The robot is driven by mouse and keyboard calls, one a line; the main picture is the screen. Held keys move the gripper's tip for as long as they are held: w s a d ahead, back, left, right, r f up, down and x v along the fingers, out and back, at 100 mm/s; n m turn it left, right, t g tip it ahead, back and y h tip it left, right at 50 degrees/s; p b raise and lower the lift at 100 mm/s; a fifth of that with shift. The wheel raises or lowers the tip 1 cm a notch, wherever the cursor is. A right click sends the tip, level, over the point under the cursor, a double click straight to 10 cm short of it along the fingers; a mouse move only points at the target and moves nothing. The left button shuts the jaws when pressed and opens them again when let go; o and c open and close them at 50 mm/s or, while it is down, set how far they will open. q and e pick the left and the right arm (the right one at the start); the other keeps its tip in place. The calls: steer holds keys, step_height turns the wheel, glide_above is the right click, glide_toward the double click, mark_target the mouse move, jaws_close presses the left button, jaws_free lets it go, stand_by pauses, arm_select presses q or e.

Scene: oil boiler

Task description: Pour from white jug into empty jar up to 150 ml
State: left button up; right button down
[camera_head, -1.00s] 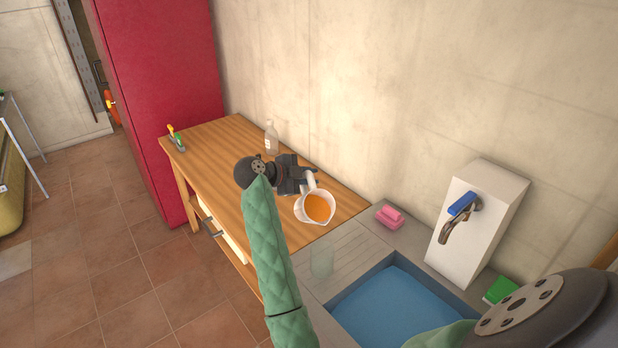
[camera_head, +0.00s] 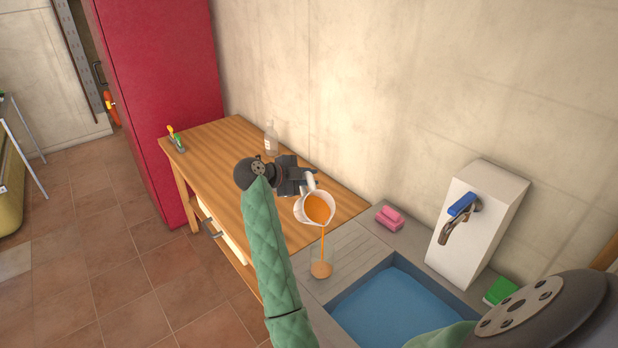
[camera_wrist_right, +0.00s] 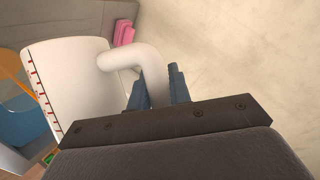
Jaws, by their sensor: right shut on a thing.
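The white jug (camera_head: 304,211) is held above the counter and tilted. It holds orange liquid (camera_head: 318,209), and a thin orange stream (camera_head: 322,245) falls from its lip. The clear jar (camera_head: 321,262) stands upright on the grey sink counter below, with orange liquid in its lower part; its level marks cannot be read. My right gripper (camera_head: 312,181) is shut on the jug's handle. The right wrist view shows the jug (camera_wrist_right: 70,85) with red marks and its handle (camera_wrist_right: 135,62) between the fingers (camera_wrist_right: 160,88). My left gripper is not in view.
The sink basin (camera_head: 395,305) lies right of the jar. A pink sponge (camera_head: 389,217), a tap (camera_head: 462,216) and a green sponge (camera_head: 500,290) are around it. A clear bottle (camera_head: 271,138) stands on the wooden table (camera_head: 225,150) by the wall.

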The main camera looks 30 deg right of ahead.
steer(key=shift+a+f, duration=0.15)
steer(key=shift+s+a+f+t+b, duration=0.1)
steer(key=shift+a+f+t+b, duration=0.05)
steer(key=shift+t+b, duration=0.2)
steer(key=shift+a+f, duration=0.1)
steer(key=shift+f, duration=0.05)
steer(key=shift+a+f+t+b, duration=0.2)
steer(key=shift+f+t+b, duration=0.05)
steer(key=shift+t+b, duration=0.3)
steer(key=shift+s+a, duration=0.1)
steer(key=shift+s, duration=0.1)
steer(key=shift+s+r+t+b, duration=0.15)
steer(key=shift+r+t+b, duration=0.1)
steer(key=shift+t+b, duration=0.05)
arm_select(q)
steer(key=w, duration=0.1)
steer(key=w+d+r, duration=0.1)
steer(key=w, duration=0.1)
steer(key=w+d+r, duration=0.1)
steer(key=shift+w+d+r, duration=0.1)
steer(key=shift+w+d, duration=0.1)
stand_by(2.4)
